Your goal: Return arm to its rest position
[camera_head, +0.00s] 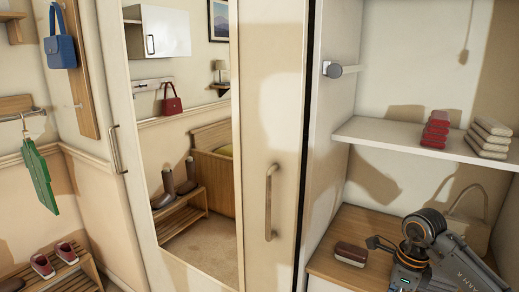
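My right arm (425,235) reaches into the open wardrobe from the lower right corner. The dark part at its end, seemingly my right gripper (377,243), points left above the wooden wardrobe base (335,225). It is small in view, and I cannot tell whether its fingers are open or shut. A dark brown item with a pale edge (350,254) lies on the base just below and left of it, seemingly apart from it. My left arm and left gripper are not in view.
A white shelf (385,137) above my arm holds red folded items (436,128) and beige ones (488,137). A tan bag (465,228) stands behind the arm. A wardrobe door with a long handle (271,202) is to the left. A shoe rack (75,283) stands lower left.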

